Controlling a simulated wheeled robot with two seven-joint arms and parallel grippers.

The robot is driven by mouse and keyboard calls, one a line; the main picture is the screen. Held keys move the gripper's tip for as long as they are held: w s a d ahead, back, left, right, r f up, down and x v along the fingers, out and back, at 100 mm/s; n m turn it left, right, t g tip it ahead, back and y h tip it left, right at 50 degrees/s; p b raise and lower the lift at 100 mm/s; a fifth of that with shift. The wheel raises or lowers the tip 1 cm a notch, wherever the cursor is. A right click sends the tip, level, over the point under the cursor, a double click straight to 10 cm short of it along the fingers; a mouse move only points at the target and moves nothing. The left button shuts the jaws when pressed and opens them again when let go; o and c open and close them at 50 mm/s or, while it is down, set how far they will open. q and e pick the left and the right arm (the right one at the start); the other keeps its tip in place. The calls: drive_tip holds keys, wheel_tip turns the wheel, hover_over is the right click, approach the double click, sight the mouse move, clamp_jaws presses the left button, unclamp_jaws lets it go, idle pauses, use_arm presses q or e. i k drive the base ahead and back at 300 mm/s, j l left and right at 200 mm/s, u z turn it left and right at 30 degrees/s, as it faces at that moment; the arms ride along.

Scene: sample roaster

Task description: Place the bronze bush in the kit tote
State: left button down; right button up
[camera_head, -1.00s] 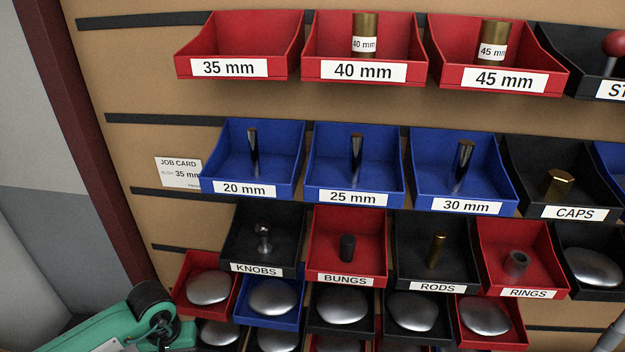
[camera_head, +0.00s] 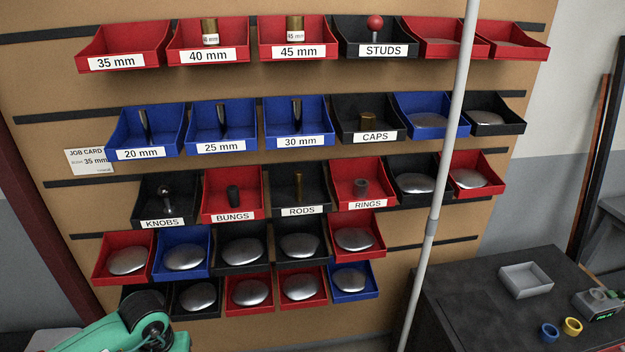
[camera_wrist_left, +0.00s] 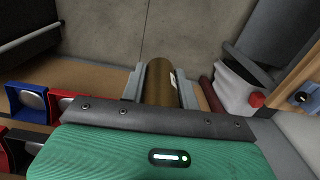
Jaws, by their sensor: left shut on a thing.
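In the left wrist view my left gripper (camera_wrist_left: 160,88) is shut on a bronze bush (camera_wrist_left: 158,82), a brown-gold cylinder with a bit of white label at its right side. In the head view only my green left arm shows at the lower left; the gripper and bush are out of that picture. A light grey open tray (camera_head: 526,281) lies on the dark bench at the right; I cannot tell whether it is the kit tote. My right gripper is not in view.
The 35 mm bin (camera_head: 124,48) looks empty; the 40 mm (camera_head: 185,53) and 45 mm (camera_head: 275,50) bins each hold a bush. A grey pole (camera_head: 432,215) stands before the rack. Blue (camera_head: 549,332) and yellow (camera_head: 572,326) rings lie on the bench (camera_head: 455,300).

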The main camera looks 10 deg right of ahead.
sight(522, 283)
drive_tip(key=l+z, duration=0.1)
drive_tip(key=z, duration=0.35)
drive_tip(key=l+z, duration=0.15)
drive_tip(key=z, duration=0.3)
drive_tip(key=l+z, duration=0.15)
drive_tip(key=z, duration=0.35)
drive_tip(key=i+l, duration=0.1)
drive_tip(key=l, duration=0.3)
drive_tip(key=i+l, duration=0.1)
drive_tip(key=l, duration=0.25)
drive_tip(key=i+l, duration=0.1)
drive_tip(key=l, duration=0.3)
drive_tip(key=i+l, duration=0.15)
drive_tip(key=l, duration=0.25)
drive_tip(key=i+l, duration=0.1)
drive_tip(key=l, duration=0.25)
